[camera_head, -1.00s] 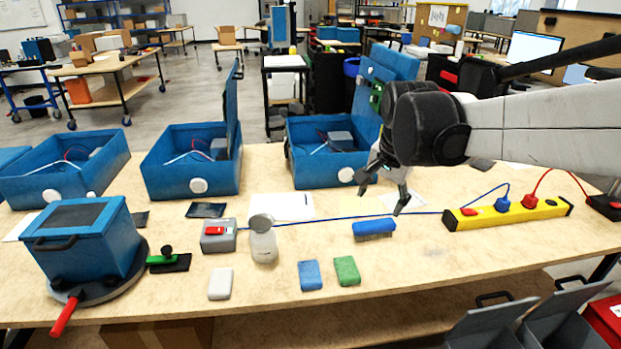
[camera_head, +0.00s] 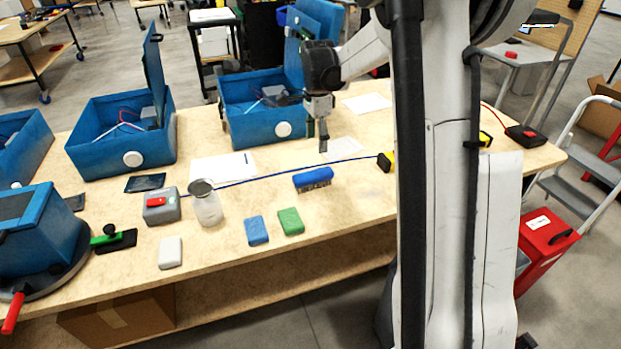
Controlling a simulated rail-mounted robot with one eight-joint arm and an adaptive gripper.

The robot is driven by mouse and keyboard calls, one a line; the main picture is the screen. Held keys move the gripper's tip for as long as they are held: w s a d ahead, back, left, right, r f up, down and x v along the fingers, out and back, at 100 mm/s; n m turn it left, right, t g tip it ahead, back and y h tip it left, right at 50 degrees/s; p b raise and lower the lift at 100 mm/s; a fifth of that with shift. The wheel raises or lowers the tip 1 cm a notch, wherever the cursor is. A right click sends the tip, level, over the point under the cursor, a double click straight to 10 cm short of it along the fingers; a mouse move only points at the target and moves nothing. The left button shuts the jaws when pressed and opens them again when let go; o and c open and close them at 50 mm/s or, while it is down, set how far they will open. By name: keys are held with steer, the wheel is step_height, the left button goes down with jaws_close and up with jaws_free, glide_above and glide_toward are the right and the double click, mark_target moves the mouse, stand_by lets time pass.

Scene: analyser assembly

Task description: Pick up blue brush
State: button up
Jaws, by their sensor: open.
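The blue brush (camera_head: 313,178) lies on the wooden table, blue back up and dark bristles down, near the middle of the view. My gripper (camera_head: 322,148) hangs above and just behind the brush, pointing down. It is apart from the brush and holds nothing. Its fingers are seen nearly edge-on, so the gap between them is hard to see.
A blue block (camera_head: 256,230) and a green block (camera_head: 291,221) lie in front of the brush. A glass jar (camera_head: 206,203) and a grey switch box (camera_head: 161,207) stand left. A blue cable (camera_head: 270,178) runs behind the brush. An open blue case (camera_head: 250,122) stands behind.

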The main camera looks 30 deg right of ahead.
mark_target(313, 173)
step_height(313, 173, down, 8)
steer(key=shift+b, duration=0.35)
steer(key=shift+w+a+f, duration=0.1)
steer(key=shift+a+f, duration=0.15)
steer(key=shift+f, duration=1.05)
steer(key=shift+w+a+f, duration=0.1)
steer(key=shift+a+f, duration=0.1)
steer(key=shift+f, duration=1.1)
steer(key=shift+s, duration=0.1)
steer(key=shift+c, duration=0.2)
steer(key=c, duration=1.3)
steer(key=shift+o, duration=0.2)
steer(key=shift+r, duration=0.1)
